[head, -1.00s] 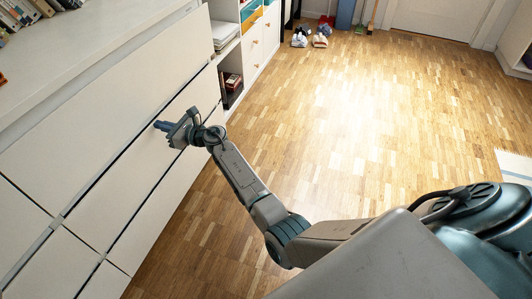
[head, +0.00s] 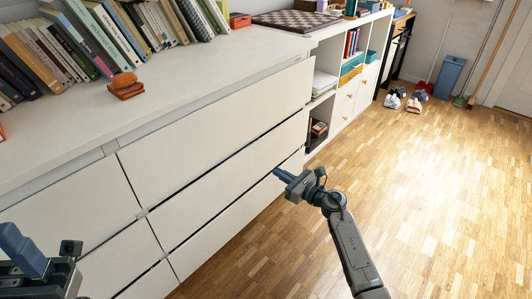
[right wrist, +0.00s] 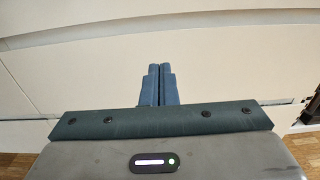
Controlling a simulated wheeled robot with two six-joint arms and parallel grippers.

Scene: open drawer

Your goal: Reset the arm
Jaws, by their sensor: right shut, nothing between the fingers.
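My right gripper (head: 279,174) is in front of the right end of a white chest of drawers (head: 215,145) in the head view. Its blue fingers (right wrist: 158,84) are shut together and empty in the right wrist view, pointing at the pale drawer fronts (right wrist: 220,65). I cannot tell whether the tips touch the front. My left gripper (head: 25,252) is at the lower left corner of the head view, with a blue finger pointing up. It is partly cut off, and its opening is not clear. The drawer fronts look shut or nearly so, with narrow dark gaps between them.
Several books (head: 75,45) and a small orange object (head: 125,85) stand on the white top. Open shelves (head: 345,65) continue to the right. Shoes (head: 405,100) and a blue bin (head: 449,76) are at the far end. The wooden floor (head: 440,190) is clear.

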